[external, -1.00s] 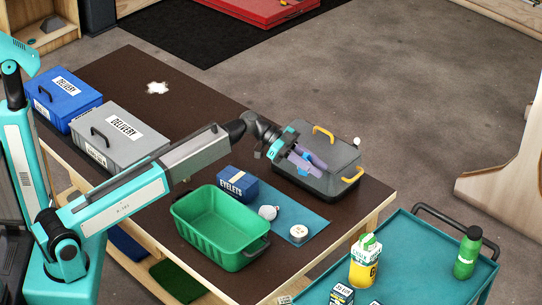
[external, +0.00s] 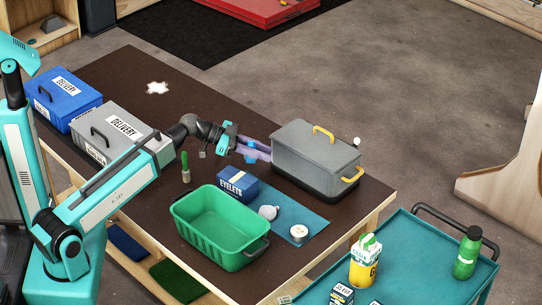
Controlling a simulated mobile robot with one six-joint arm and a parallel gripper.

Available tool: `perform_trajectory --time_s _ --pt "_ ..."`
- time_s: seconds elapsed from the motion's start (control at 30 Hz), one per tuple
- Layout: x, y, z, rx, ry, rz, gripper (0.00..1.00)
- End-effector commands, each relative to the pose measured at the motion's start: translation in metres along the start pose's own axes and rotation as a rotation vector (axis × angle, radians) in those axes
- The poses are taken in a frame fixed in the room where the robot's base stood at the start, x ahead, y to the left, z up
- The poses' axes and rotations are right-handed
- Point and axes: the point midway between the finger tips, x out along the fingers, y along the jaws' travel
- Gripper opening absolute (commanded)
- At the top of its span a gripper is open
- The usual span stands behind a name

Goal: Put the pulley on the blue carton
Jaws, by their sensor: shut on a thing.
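The blue carton (external: 237,185), marked EYELETS, stands upright on the dark table behind the green bin. My gripper (external: 262,150) has purple fingers and is above the table, behind the carton and left of the grey toolbox. It is shut on a small blue thing (external: 251,146), which seems to be the pulley; the fingers hide much of it, so its shape is unclear. The held thing is apart from the carton in the picture.
The green bin (external: 214,255) is in front of the carton. A silver round thing (external: 268,212) and a white roll (external: 299,233) lie on a blue mat (external: 316,222). A grey toolbox (external: 315,155) stands right. A green-topped thing (external: 185,165) stands left.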

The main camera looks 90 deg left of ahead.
Motion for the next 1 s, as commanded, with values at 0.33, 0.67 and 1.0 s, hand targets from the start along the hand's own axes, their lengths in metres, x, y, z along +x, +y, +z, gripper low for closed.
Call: perform_trajectory --time_s 0.33,0.67,1.0 --pt "-0.047 -0.035 0.016 -0.026 0.002 -0.083 0.01" --pt "-0.050 -0.038 0.017 -0.028 0.002 -0.089 0.01" --pt "-0.045 -0.038 0.028 -0.030 0.001 -0.088 0.01"
